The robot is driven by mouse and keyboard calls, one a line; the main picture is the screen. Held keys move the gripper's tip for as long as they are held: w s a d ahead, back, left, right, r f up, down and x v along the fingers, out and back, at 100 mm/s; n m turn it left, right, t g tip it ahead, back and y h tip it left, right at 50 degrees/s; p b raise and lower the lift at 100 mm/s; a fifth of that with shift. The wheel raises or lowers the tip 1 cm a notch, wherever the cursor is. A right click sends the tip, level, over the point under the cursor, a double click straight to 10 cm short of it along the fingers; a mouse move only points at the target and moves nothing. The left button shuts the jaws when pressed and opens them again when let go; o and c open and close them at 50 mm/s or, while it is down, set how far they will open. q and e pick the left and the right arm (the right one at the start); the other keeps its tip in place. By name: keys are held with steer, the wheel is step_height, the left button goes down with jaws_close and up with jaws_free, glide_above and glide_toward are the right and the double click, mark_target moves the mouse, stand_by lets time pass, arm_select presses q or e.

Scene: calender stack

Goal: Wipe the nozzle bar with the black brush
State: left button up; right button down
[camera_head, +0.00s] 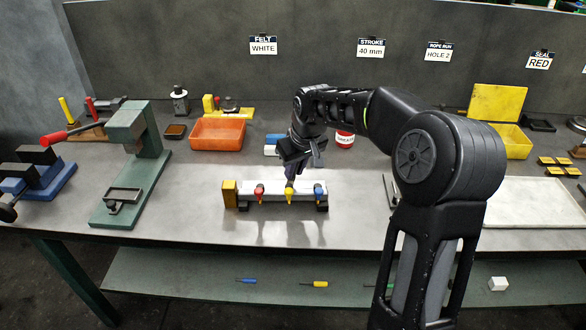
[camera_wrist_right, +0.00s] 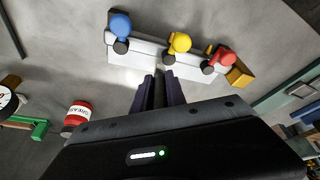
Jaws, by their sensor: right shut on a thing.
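The nozzle bar (camera_head: 271,190) is a white bar on dark feet at the middle of the bench, with an orange-yellow block at its left end. It carries red, yellow and blue nozzles; it also shows at the top of the right wrist view (camera_wrist_right: 137,50). My right gripper (camera_head: 291,168) points down at the bar's middle, close behind the yellow nozzle (camera_head: 289,193). It is shut on a slim dark thing, apparently the black brush (camera_wrist_right: 160,88), mostly hidden between the fingers. Whether the brush touches the bar cannot be told. My left gripper is not in view.
A red-and-white tin (camera_head: 345,139) stands behind my right wrist. An orange bin (camera_head: 217,133) and a green press (camera_head: 131,165) are to the left. A pale tray (camera_head: 535,201) lies at right. Small coloured tools rest on the lower shelf (camera_head: 190,276). The bench front is clear.

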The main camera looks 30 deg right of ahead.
steer(key=shift+s+d+f, duration=0.1)
steer(key=shift+s+d, duration=0.35)
steer(key=shift+d, duration=0.15)
steer(key=shift+s+d, duration=0.4)
steer(key=shift+d, duration=0.2)
steer(key=shift+w+a, duration=0.45)
steer(key=shift+a, duration=0.2)
steer(key=shift+w+a, duration=0.45)
steer(key=shift+a, duration=0.2)
steer(key=shift+w+a, duration=0.4)
steer(key=shift+a, duration=0.25)
steer(key=shift+w+a, duration=0.4)
steer(key=shift+a, duration=0.2)
steer(key=shift+w+a, duration=0.45)
steer(key=shift+a, duration=0.2)
steer(key=shift+w+a, duration=0.4)
steer(key=shift+a, duration=0.2)
steer(key=shift+d, duration=0.1)
